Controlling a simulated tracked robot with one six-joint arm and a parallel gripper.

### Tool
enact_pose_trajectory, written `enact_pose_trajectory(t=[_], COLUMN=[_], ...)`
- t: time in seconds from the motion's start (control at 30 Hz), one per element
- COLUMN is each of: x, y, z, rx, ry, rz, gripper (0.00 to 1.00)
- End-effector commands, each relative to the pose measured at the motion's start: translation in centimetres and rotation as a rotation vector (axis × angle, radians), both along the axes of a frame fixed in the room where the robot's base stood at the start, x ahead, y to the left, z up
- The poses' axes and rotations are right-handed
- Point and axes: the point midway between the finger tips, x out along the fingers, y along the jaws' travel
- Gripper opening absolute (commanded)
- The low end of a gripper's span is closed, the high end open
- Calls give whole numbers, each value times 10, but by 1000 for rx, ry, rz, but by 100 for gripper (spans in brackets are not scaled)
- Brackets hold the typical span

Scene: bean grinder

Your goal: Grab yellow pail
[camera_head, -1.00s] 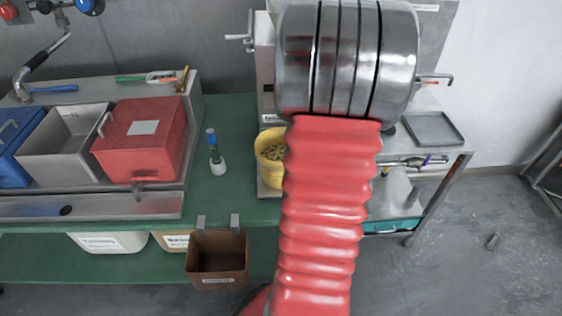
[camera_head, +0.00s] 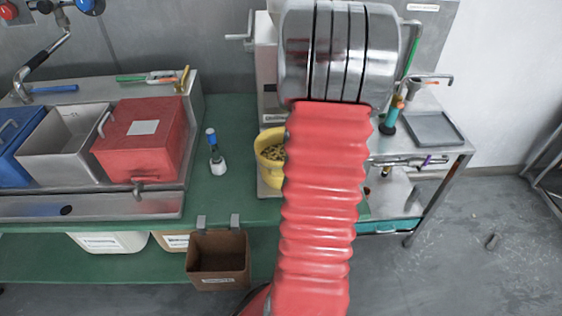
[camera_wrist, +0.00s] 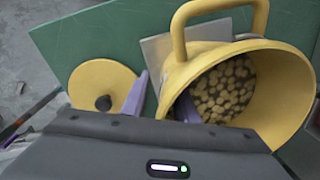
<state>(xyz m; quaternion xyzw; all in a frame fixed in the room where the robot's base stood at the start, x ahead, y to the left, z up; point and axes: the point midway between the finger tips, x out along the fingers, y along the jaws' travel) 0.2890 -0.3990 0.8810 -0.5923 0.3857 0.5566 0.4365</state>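The yellow pail (camera_head: 268,171) stands on the bench under the grinder, its right side hidden behind my red arm sleeve. In the wrist view the pail (camera_wrist: 276,108) fills the right side, with brown pellet-like contents and its handle arching up at the top. My gripper (camera_wrist: 161,92) shows two purple fingers with a gap between them. The left finger is outside the pail's left rim; the right finger overlaps the pail's opening. Contact with the rim cannot be told. In the head view my gripper is hidden by my arm.
A yellow lid with a black knob (camera_wrist: 104,85) lies left of the pail in the wrist view. The grinder (camera_head: 266,75) stands behind the pail. A bottle with a blue top (camera_head: 216,155) stands to the left, and a brown bin (camera_head: 218,262) hangs at the bench front.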

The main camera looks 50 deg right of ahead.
Motion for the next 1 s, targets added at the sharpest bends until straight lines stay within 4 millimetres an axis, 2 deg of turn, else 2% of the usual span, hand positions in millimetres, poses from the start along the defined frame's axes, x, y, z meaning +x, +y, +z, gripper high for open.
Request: enact_pose_trajectory(t=[0.1,0.6,1.0], x=[1,0,0], y=[0,0,0], z=[-5,-5,-5], rx=[0,-1,-1], ry=[0,-1,-1], rz=[0,-1,-1], gripper=[27,27,0])
